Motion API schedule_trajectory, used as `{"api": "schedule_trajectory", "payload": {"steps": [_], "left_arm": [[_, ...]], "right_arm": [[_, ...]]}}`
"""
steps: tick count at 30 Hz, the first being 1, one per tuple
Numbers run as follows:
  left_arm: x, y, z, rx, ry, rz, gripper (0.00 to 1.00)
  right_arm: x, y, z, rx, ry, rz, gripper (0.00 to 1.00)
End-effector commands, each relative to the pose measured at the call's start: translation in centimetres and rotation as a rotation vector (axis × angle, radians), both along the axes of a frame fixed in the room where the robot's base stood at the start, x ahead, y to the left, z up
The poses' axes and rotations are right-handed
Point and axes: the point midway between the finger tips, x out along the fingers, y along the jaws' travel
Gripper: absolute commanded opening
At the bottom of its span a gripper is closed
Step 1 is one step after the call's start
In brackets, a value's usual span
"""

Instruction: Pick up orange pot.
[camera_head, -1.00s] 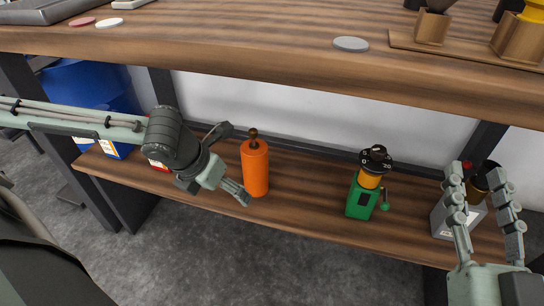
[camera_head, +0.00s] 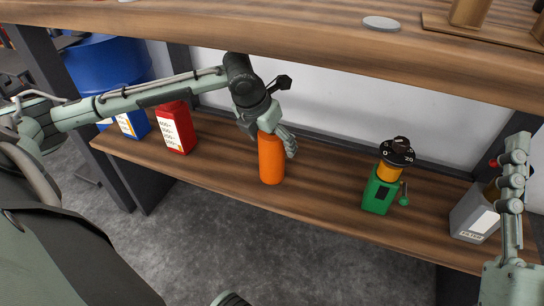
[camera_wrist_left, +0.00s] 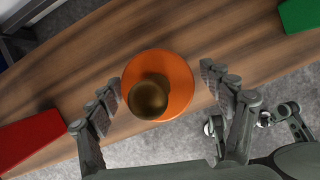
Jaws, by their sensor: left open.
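The orange pot (camera_head: 272,163), a tall cylinder, stands upright on the lower wooden shelf. In the left wrist view its round orange top (camera_wrist_left: 178,72) carries a dark bronze knob (camera_wrist_left: 148,97). My left gripper (camera_head: 271,142) points down over the pot from above and hides its top and knob in the head view. Its fingers are open, one on each side of the pot's top in the wrist view, with visible gaps and no clear contact. My right gripper (camera_head: 520,195) is at the right edge, partly cut off, its fingers spread.
On the lower shelf (camera_head: 325,205), a red container (camera_head: 175,128) and a blue one (camera_head: 132,122) stand left of the pot. A green device with a black dial (camera_head: 378,190) and a grey canister (camera_head: 474,212) stand right.

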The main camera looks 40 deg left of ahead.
Motion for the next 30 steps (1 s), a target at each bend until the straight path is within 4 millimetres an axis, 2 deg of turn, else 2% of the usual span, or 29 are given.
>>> {"api": "schedule_trajectory", "payload": {"steps": [1,9,27,30], "left_arm": [[-0.05,0.01,-0.79,0.000,0.005,0.000,0.80],[0.04,0.04,-0.82,0.001,0.004,0.000,0.80],[0.01,0.05,-0.83,0.001,0.004,0.000,0.06],[0.11,0.06,-0.66,0.001,0.000,0.000,0.00]], "right_arm": [[-0.14,-0.14,0.10,0.008,-0.025,-0.003,0.40],[-0.30,-0.24,0.54,0.014,-0.043,-0.004,0.40],[-0.28,-0.23,0.48,0.013,-0.040,-0.003,0.40],[-0.28,-0.23,0.49,0.013,-0.040,-0.003,0.40]]}}
